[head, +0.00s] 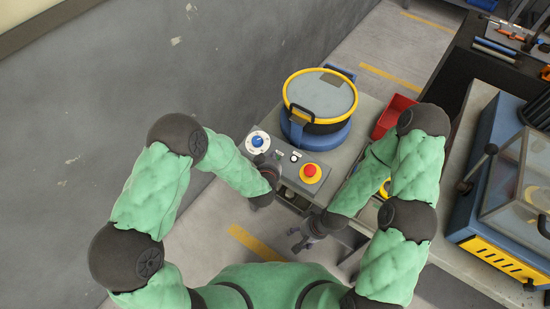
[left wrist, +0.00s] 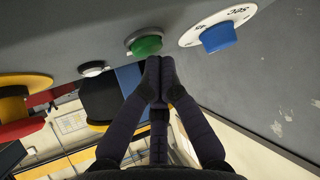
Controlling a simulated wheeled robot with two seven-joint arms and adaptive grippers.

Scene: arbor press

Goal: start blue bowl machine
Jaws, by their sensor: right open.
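The blue bowl machine (head: 315,132) has a round blue base, a black bowl and a yellow-rimmed clear lid (head: 325,92). Its grey control panel (head: 332,160) carries a blue knob (head: 257,141) on a white dial and a red mushroom button (head: 310,170) on yellow. In the left wrist view a green button (left wrist: 146,44) sits between the blue knob (left wrist: 218,38) and a white button (left wrist: 93,70). My left gripper (left wrist: 158,80) is shut and empty, its tips close to the green button; contact cannot be told. My right gripper (head: 303,236) is open, below the panel.
A red bin (head: 394,117) stands right of the bowl machine, behind my right arm. A blue and yellow machine with a clear cover (head: 520,185) stands on the bench at right. A grey wall (head: 80,130) runs along the left. The floor (head: 215,240) between wall and bench is clear.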

